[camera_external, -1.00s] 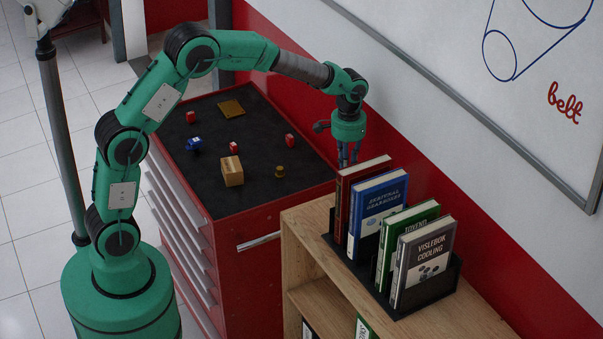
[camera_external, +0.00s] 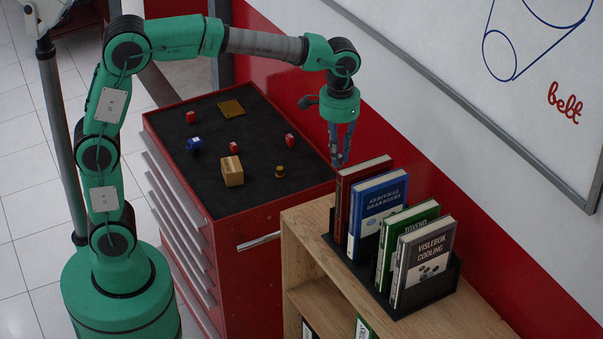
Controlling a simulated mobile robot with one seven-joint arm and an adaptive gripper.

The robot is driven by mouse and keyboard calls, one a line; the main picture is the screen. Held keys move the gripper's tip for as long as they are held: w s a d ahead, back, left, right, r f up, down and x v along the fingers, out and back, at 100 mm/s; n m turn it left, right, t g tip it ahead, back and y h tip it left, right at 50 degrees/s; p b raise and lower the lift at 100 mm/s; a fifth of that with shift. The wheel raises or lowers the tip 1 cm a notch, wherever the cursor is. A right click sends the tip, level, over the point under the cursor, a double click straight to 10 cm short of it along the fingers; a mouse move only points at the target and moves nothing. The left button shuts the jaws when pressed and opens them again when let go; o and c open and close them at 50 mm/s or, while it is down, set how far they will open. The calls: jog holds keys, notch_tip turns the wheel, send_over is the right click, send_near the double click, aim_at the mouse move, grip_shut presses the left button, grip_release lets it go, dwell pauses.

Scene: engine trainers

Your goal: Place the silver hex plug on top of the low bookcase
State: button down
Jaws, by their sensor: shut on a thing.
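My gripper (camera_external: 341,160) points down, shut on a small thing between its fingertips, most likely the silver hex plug. The held thing is too small and too hidden by the fingers to make out clearly. No silver hex plug shows elsewhere. The low bookcase (camera_external: 450,322) is light wood and stands at the lower right. In the picture, my gripper hangs just beyond the bookcase's far end, near the red book, and appears above the level of its top.
A black holder (camera_external: 412,303) with several upright books, including a red book (camera_external: 350,195), fills much of the bookcase top. Bare wood shows at its near and left edges. The red tool cabinet (camera_external: 245,285) beside it bears several small blocks. A wall with a whiteboard (camera_external: 470,120) runs behind.

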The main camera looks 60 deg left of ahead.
jog(key=s+d+r, duration=0.3)
jog(key=r, duration=0.1)
jog(key=w+d+n+p, duration=0.1)
jog(key=w+d+p, duration=0.1)
jog(key=d, duration=0.6)
jog(key=w+d+n+p, duration=0.1)
jog(key=w+d+p, duration=0.1)
jog(key=w+d, duration=0.3)
jog(key=w+d+n+p, duration=0.1)
jog(key=w+d+p, duration=0.2)
jog(key=d, duration=0.8)
jog(key=shift+w+f, duration=0.15)
jog(key=shift+w, duration=0.05)
jog(key=d+f+n+p, duration=0.2)
jog(key=d+p, duration=0.1)
jog(key=d, duration=0.9)
jog(key=w+d+f+n, duration=0.3)
jog(key=w+f+n, duration=0.2)
jog(key=f, duration=0.9)
jog(key=w, duration=0.2)
jog(key=shift+w, duration=0.3)
jog(key=shift+d, duration=0.1)
jog(key=shift+f, duration=2.45)
jog(key=shift+f, duration=0.1)
